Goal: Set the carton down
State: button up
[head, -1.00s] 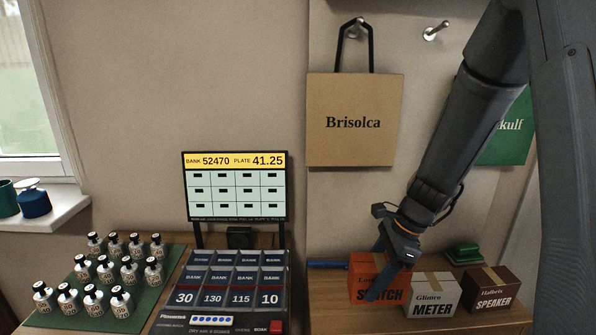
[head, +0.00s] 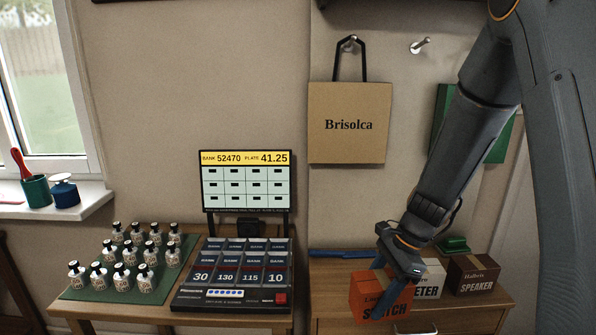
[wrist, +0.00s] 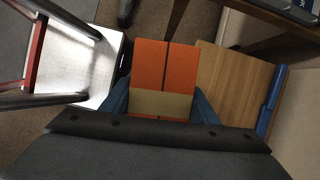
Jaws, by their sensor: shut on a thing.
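The orange carton (head: 378,296), with dark lettering partly covered by a finger, is between the blue fingers of my gripper (head: 387,284). In the wrist view the carton (wrist: 165,65) has a dark centre seam and a tan tape strip, with a blue finger on each side. My gripper is shut on it. In the head view the carton overlaps the front edge of the wooden cabinet top (head: 330,280) and hangs partly in front of the drawer. The carton's underside is hidden.
The white METER carton (head: 429,279) and brown SPEAKER carton (head: 474,276) stand on the cabinet top, with a green object (head: 453,244) behind. A blue bar (head: 345,254) lies along the back. A metallic-topped stool (wrist: 75,65) is left in the wrist view.

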jog(key=shift+s+a+f+n+g, duration=0.1)
jog(key=shift+s+f+n+g, duration=0.1)
jog(key=shift+f+n, duration=0.25)
jog(key=shift+s+f+n+g, duration=0.1)
jog(key=shift+f+n+g, duration=0.1)
jog(key=shift+n, duration=0.35)
notch_tip(320, 180, down, 9)
jog(key=s+d+n+g+h+p, duration=0.1)
jog(key=s+n+g+h+p, duration=0.1)
jog(key=n, duration=1.2)
jog(key=shift+s+d+r+n+g+h+p, duration=0.15)
jog(key=shift+s+d+n+g+h+p, duration=0.35)
jog(key=shift+h, duration=0.7)
jog(key=shift+w+a, duration=0.2)
